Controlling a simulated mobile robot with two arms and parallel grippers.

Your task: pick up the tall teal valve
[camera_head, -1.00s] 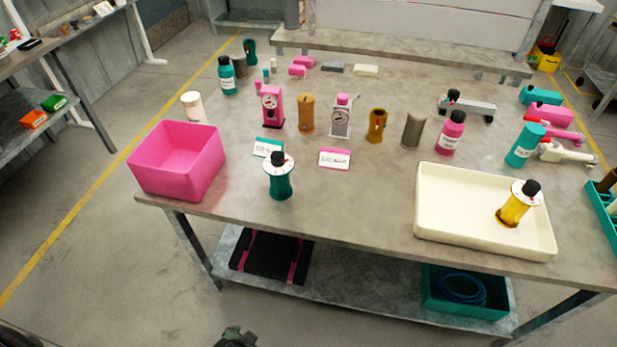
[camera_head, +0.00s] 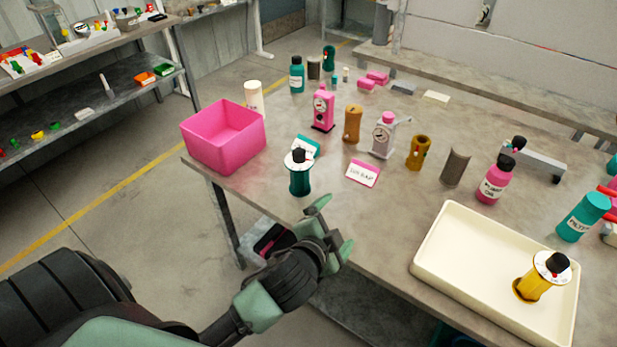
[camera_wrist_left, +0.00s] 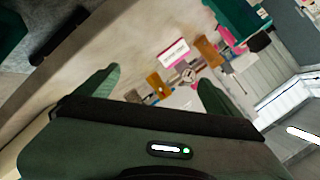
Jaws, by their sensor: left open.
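The tall teal valve (camera_head: 300,183) stands upright near the front left edge of the table, with a white dial and a black knob on top. My left gripper (camera_head: 332,228) is open and empty, at the table's front edge, just right of and nearer than the valve, not touching it. In the left wrist view, the two fingers of this gripper (camera_wrist_left: 160,76) are spread with nothing between them. A teal body with a black knob at the top right of that view looks like the valve (camera_wrist_left: 235,15). My right gripper is not in view.
A pink bin (camera_head: 225,140) stands left of the valve. A teal-edged card (camera_head: 306,146) lies behind it and a pink-edged card (camera_head: 362,173) to its right. Pumps and cylinders stand farther back. A cream tray (camera_head: 450,270) with a yellow valve (camera_head: 540,283) is at the right.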

